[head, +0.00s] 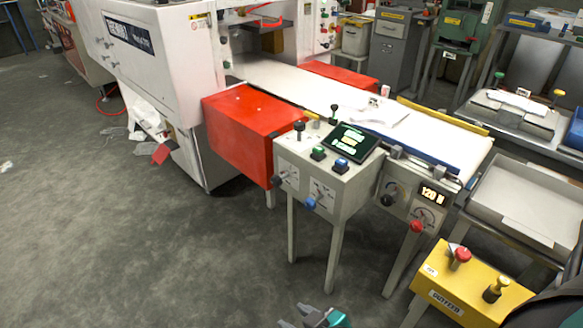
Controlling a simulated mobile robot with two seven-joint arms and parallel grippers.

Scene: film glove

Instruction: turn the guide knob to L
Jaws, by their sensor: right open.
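The grey control box (330,175) stands at the middle of the head view, beside the conveyor. Its front has a black knob (278,181) and a blue knob (310,203), each by a white marked plate. A panel to the right has another black knob (388,199) and a red knob (416,226). The lettering is too small to read, so I cannot tell which is the guide knob or where it points. My right gripper (312,314) is open at the bottom edge, partly cut off, below and apart from the knobs. My left gripper is not in view.
The conveyor (300,82) runs from the white machine (150,55) with white film or cloth (385,115) on it. A red cover (250,125) flanks it. A yellow box (470,285) stands at lower right, a grey tray (525,200) behind it. The left floor is mostly clear.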

